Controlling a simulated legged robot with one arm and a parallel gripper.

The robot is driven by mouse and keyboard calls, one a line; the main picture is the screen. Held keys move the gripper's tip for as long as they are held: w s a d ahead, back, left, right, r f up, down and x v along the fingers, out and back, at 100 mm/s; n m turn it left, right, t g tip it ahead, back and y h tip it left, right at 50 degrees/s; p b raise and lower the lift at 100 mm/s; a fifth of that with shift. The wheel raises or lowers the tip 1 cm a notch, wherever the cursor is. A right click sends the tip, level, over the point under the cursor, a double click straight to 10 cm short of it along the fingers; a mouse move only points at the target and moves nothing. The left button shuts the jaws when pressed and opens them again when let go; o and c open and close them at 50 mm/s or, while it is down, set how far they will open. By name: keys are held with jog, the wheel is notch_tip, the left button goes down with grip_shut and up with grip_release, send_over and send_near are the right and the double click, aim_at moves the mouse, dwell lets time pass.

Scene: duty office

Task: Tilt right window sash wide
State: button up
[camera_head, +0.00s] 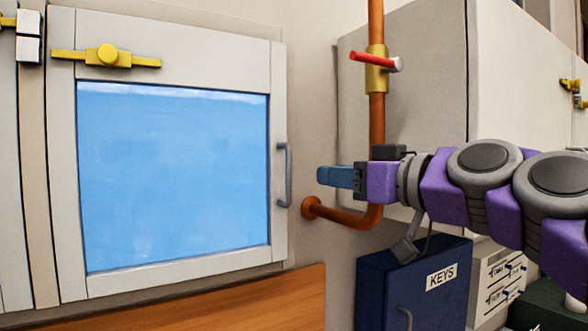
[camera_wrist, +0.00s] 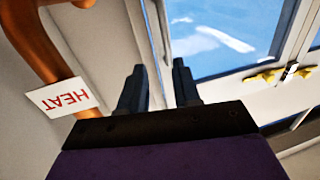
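The window sash (camera_head: 270,62) has a pale frame around blue glass and fills the left of the head view. It looks flush in its frame. A grey bar handle (camera_head: 284,175) is on its right edge, and a yellow latch (camera_head: 107,57) lies level across its upper left. My gripper (camera_head: 320,175) is to the right of the handle, apart from it, with its blue fingers pointing left. In the wrist view the two dark fingers (camera_wrist: 158,85) stand apart with nothing between them.
An orange pipe (camera_head: 376,115) with a red-handled valve (camera_head: 375,63) runs close behind my gripper. A HEAT tag (camera_wrist: 66,97) hangs by the pipe. A blue KEYS box (camera_head: 415,285) is below my arm, and a wooden surface (camera_head: 250,300) below the window.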

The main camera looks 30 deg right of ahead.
aim_at(289, 171)
jog(key=x, duration=0.3)
jog(key=a+x, duration=0.1)
jog(key=x, duration=0.7)
jog(key=shift+s+a+p, duration=0.15)
jog(key=shift+s+p, duration=0.05)
jog(key=shift+p, duration=0.2)
jog(key=shift+w+d, duration=0.2)
jog(key=shift+w, duration=0.15)
jog(key=shift+d, duration=0.15)
jog(key=shift+a, duration=0.3)
jog(key=shift+c, duration=1.2)
grip_shut()
